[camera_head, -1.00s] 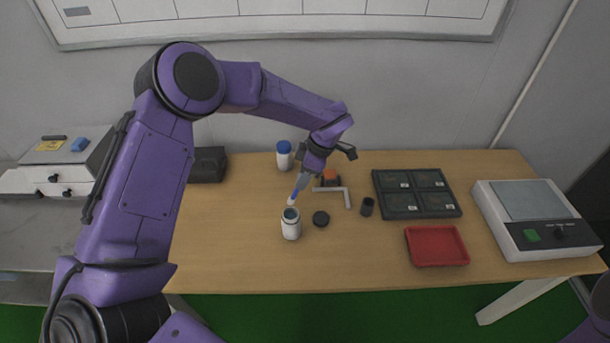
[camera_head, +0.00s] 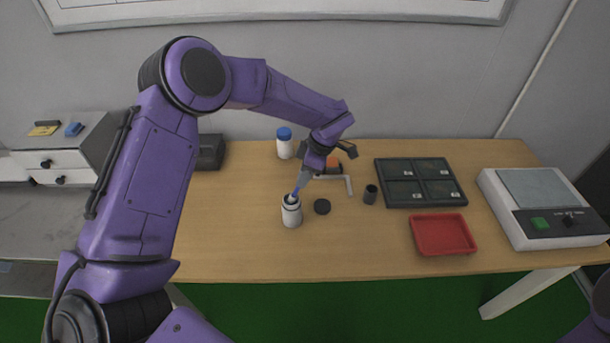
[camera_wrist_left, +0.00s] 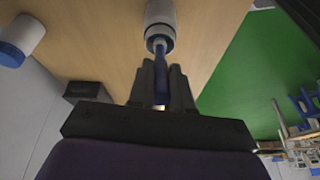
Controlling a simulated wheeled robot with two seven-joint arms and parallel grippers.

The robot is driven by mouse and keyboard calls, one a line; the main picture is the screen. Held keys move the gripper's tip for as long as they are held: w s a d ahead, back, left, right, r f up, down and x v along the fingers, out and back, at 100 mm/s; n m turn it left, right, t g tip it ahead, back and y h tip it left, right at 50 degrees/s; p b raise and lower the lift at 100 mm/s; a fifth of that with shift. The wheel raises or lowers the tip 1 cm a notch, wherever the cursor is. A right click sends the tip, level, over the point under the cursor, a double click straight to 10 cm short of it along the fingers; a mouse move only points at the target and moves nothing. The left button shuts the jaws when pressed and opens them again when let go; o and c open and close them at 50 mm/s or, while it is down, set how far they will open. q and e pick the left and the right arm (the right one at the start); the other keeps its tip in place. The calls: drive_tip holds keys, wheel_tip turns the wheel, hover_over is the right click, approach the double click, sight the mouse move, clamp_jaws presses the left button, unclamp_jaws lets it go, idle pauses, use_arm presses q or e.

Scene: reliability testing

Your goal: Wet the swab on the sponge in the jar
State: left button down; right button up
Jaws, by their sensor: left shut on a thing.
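A white open jar (camera_head: 291,214) stands upright on the wooden table; it also shows at the top of the left wrist view (camera_wrist_left: 160,14). My left gripper (camera_head: 302,181) is shut on a blue-handled swab (camera_wrist_left: 160,80) and points down at the jar from the upper right. The swab's lower end is at the jar's mouth and seems to be inside it. The sponge in the jar and the swab's tip are hidden. My right gripper is not in view.
A white bottle with a blue cap (camera_head: 284,146) stands behind. The table left of the jar is clear.

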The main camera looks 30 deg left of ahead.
use_arm(q)
drive_tip(key=shift+f+b, duration=0.3)
drive_tip(key=shift+f, duration=0.3)
idle(0.7)
idle(1.4)
wheel_tip(320, 180, up, 7)
drive_tip(key=p, duration=0.7)
idle(0.5)
